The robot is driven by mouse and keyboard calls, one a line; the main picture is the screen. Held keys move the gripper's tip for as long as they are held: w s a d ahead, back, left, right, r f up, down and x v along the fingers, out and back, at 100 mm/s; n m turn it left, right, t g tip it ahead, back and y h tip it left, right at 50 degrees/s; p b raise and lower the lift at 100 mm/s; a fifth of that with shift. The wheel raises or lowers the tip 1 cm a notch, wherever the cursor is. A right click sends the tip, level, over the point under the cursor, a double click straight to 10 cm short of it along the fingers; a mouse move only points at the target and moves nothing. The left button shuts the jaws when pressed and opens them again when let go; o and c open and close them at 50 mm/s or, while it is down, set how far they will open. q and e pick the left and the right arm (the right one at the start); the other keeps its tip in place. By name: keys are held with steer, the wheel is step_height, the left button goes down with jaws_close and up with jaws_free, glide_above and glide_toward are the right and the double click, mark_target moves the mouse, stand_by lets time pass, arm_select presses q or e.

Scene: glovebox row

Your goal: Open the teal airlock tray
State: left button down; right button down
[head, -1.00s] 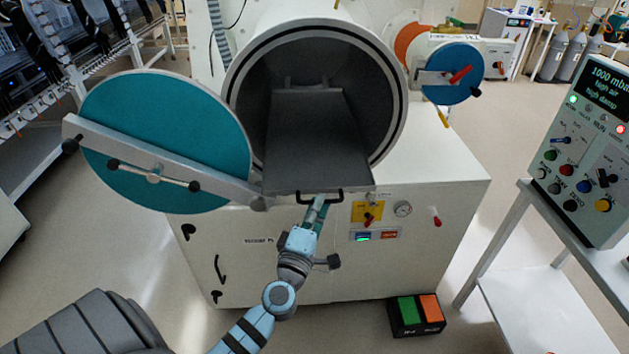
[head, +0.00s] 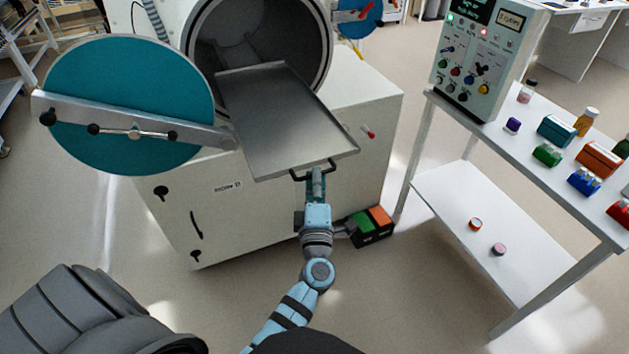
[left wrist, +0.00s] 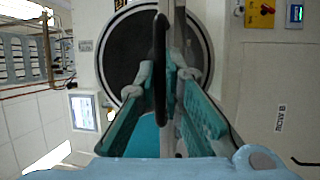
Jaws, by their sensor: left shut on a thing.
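The airlock tray (head: 285,120) is a flat grey metal tray with a low rim. It sticks well out of the round chamber (head: 262,45), with its back end still at the chamber mouth. The teal round door (head: 130,80) stands swung open to the left. My left gripper (head: 315,174) is shut on the tray's black handle (head: 331,163) at the front edge. In the left wrist view, the gripper's fingers (left wrist: 163,75) close around the dark handle bar (left wrist: 159,40). My right gripper is not in view.
A white cabinet (head: 260,205) stands under the chamber. A green and orange pedal box (head: 372,226) is on the floor. A white side table (head: 560,175) with a control box (head: 484,58) and several small coloured containers stands at the right. The floor in front is clear.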

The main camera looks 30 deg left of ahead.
arm_select(q)
steer(key=shift+s+d+f, duration=0.1)
steer(key=shift+s, duration=0.05)
steer(key=c, duration=1.8)
jaws_free()
steer(key=shift+d, duration=0.1)
steer(key=shift+o, duration=0.5)
